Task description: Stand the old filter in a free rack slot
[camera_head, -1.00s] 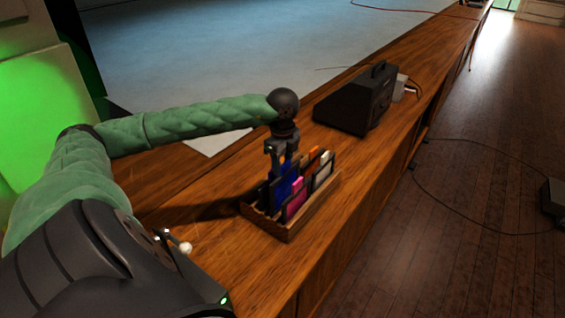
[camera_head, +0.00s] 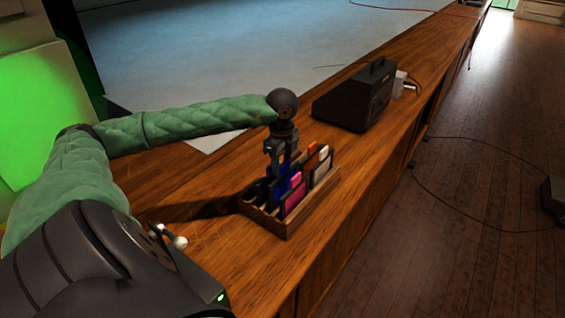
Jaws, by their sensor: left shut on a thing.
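My left gripper (camera_head: 281,166) points down over the wooden rack (camera_head: 310,212) and is shut on a blue filter (camera_head: 281,190). The blue filter is upright with its lower part down among the rack's slots. Whether it touches the slot bottom is hidden. My right gripper is out of view.
The rack stands near the front edge of the wooden desk (camera_head: 205,247). A black box-shaped device (camera_head: 352,100) stands behind it to the right, with a small grey box (camera_head: 400,84) beside it. The desk left and front of the rack is clear.

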